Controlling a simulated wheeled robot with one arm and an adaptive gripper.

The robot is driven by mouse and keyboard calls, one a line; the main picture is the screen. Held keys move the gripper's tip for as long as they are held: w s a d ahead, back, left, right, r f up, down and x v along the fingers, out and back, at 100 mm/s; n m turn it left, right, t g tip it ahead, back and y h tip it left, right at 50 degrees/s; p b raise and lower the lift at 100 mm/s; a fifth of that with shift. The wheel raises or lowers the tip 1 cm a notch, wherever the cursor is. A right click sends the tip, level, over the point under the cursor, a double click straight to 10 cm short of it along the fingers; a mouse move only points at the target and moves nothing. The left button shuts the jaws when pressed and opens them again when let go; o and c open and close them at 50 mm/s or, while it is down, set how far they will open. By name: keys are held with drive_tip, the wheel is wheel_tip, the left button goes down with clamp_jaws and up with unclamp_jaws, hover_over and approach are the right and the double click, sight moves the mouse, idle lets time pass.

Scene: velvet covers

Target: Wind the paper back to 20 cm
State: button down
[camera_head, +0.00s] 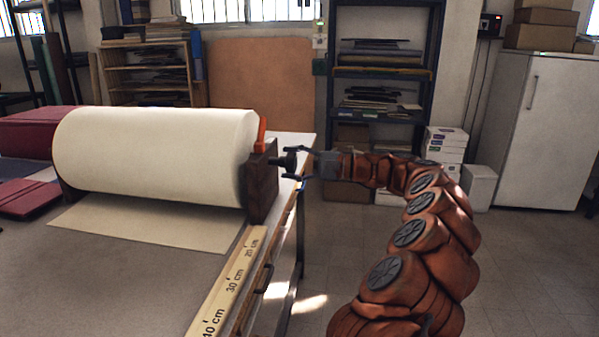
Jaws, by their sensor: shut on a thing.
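A large roll of cream paper (155,150) lies across the table in dark wooden end supports (262,185). Its loose sheet (150,226) lies flat on the table in front of the roll. A wooden ruler (228,290) along the right edge shows 20, 30 and 40 cm. The sheet's front edge lies roughly level with the stretch just past the 20 cm label; the exact reading is too small to tell. A dark winding knob (285,162) sticks out of the right support. My gripper (297,163) is shut on the knob, reaching in from the right.
An orange-red part (262,133) stands on the right support behind the knob. Red covers (30,199) lie at the table's left. The table (110,290) is bare in front of the sheet. Shelves (380,85) and a white cabinet (545,130) stand at the back.

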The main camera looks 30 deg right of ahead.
drive_tip(key=shift+f+n+b, duration=0.1)
drive_tip(key=shift+n+b, duration=0.25)
drive_tip(key=shift+n, duration=0.15)
drive_tip(key=shift+c, duration=1.8)
unclamp_jaws()
drive_tip(key=shift+s, duration=0.1)
drive_tip(key=v, duration=1.2)
